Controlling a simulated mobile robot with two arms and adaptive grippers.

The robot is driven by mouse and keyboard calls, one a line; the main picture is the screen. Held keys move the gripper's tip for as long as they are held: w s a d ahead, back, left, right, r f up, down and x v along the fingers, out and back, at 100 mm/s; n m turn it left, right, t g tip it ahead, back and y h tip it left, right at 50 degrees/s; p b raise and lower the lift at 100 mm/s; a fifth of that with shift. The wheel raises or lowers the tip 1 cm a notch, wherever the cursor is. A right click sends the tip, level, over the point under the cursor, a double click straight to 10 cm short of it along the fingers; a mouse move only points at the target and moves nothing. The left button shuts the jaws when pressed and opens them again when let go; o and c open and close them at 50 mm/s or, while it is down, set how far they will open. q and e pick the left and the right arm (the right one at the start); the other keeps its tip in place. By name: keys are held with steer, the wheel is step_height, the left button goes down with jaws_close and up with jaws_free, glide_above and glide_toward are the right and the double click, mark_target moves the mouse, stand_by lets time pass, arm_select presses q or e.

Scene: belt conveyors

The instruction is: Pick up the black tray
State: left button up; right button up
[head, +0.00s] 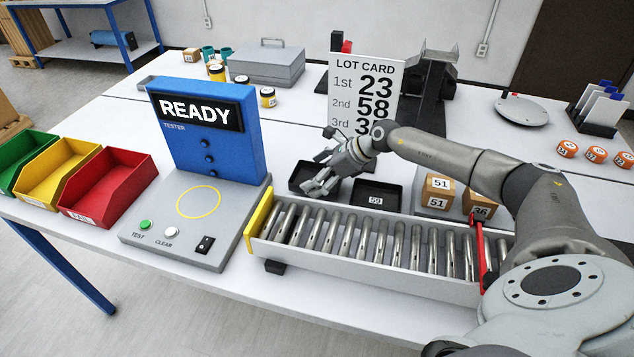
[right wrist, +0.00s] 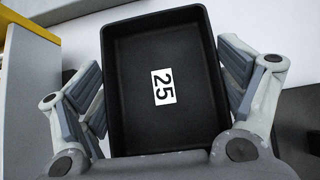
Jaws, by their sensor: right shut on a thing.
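A black tray (head: 300,176) is behind the left half of the roller conveyor, partly hidden by my right gripper (head: 320,174). In the right wrist view this black tray (right wrist: 130,60) is empty and has a white label reading 25. The fingers of my right gripper (right wrist: 160,92) are on its two long sides, shut on it. I cannot tell whether it is clear of the table. A second black tray (head: 362,204), labelled 59, is just to the right. My left gripper is not in view.
The roller conveyor (head: 365,240) runs in front of the trays. The blue READY tester (head: 215,130) is to the left, with red, yellow and green bins beyond. The lot card (head: 350,84) stands behind the gripper. Boxes labelled 51 (head: 437,192) and 36 (head: 478,206) are on the right.

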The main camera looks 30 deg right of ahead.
steer(key=s+r+b, duration=0.1)
steer(key=s+r, duration=0.1)
steer(key=r, duration=0.1)
steer(key=s+r+b, duration=0.1)
steer(key=s+r, duration=0.2)
steer(key=shift+s+r, duration=0.15)
steer(key=shift+r, duration=0.05)
steer(key=s+r+b, duration=0.3)
steer(key=s+r, duration=0.1)
steer(key=s, duration=0.4)
steer(key=shift+s, duration=0.35)
